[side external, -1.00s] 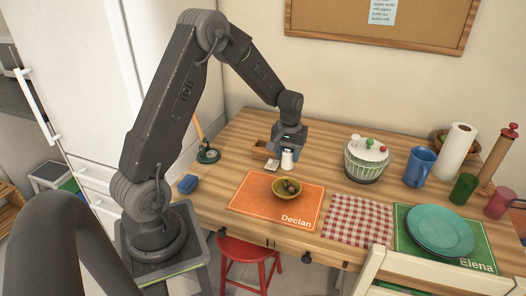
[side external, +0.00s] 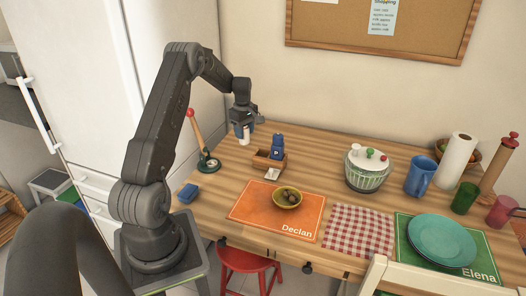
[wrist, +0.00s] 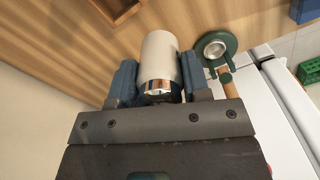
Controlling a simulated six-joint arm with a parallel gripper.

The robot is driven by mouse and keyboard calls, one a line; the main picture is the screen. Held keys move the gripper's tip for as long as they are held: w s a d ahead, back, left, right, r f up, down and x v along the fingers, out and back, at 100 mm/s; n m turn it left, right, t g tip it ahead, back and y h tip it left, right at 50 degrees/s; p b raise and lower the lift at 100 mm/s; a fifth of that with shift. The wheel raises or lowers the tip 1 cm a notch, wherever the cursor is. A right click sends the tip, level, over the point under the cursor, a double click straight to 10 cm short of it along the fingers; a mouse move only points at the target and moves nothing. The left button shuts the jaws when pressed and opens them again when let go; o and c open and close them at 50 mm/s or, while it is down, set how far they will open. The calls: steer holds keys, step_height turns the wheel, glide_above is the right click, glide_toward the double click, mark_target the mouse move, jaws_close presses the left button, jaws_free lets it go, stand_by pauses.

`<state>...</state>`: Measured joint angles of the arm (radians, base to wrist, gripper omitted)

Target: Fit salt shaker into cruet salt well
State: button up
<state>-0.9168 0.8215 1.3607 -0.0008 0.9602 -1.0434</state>
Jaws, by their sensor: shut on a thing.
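The white salt shaker (side external: 244,134) is held in my gripper (side external: 243,124), above the back left of the table. In the wrist view the shaker (wrist: 160,58) sits between the two blue fingers of my gripper (wrist: 158,76), with its shiny metal end toward the camera. The wooden cruet (side external: 262,163) stands on the table, right of and nearer the camera than the shaker, clearly apart from it. A dark blue shaker (side external: 277,146) stands at its right side. The cruet's left part looks empty; its inside is barely visible. A wooden corner (wrist: 118,10) shows at the wrist view's top edge.
A yellow bowl (side external: 287,197) is on the orange mat (side external: 250,205). A salad spinner (side external: 367,172) is at right.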

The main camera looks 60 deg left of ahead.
steer(key=w+f, duration=0.1)
steer(key=w, duration=0.1)
steer(key=w+d+f, duration=0.1)
steer(key=w, duration=0.1)
steer(key=w+d+f, duration=0.1)
steer(key=w+f, duration=0.1)
steer(key=shift+w, duration=0.25)
steer(key=shift+w+d+f, duration=0.1)
steer(key=shift+f, duration=2)
steer(key=shift+f, duration=0.15)
steer(key=o, duration=1)
steer(key=shift+o, duration=0.2)
